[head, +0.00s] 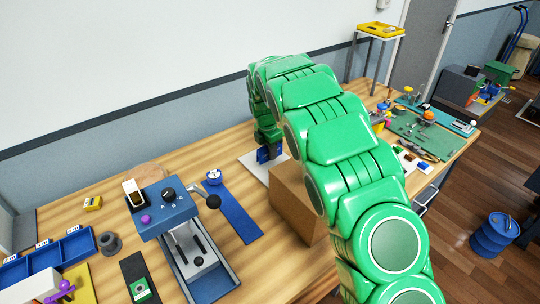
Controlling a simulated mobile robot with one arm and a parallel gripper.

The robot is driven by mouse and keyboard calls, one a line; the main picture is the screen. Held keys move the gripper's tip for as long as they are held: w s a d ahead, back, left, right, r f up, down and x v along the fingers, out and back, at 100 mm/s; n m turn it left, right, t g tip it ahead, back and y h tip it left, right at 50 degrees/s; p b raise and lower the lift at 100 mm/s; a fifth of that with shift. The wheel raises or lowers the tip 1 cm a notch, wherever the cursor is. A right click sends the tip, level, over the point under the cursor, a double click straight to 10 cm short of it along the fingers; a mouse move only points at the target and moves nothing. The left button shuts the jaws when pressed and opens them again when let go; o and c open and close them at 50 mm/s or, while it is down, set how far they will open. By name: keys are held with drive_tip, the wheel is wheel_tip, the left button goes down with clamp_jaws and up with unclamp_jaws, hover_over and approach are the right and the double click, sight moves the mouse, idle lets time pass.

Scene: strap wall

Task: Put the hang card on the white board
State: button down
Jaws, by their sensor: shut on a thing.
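My gripper (268,146) is at the end of my green arm, low over the table behind a brown box. It is shut on a small dark blue piece, which I take to be the hang card (264,155). The white board (253,166) lies flat on the table under and beside the gripper, its right part hidden by the box and arm. The card is over the board; I cannot tell whether it touches it. The fingertips are small and partly hidden.
The brown cardboard box (298,203) stands right in front of the board, under my arm. To the left are a blue strip (232,213), a blue lever device (168,206) and blue bins (50,255). Bare wood lies left of the board.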

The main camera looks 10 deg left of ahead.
drive_tip(key=shift+f, duration=1.05)
drive_tip(key=shift+f, duration=0.1)
drive_tip(key=c, duration=1)
unclamp_jaws()
drive_tip(key=shift+o, duration=0.2)
drive_tip(key=r, duration=0.8)
drive_tip(key=a+r, duration=0.1)
drive_tip(key=r, duration=0.3)
drive_tip(key=shift+s+r, duration=0.1)
drive_tip(key=shift+s, duration=0.3)
drive_tip(key=shift+d, duration=0.1)
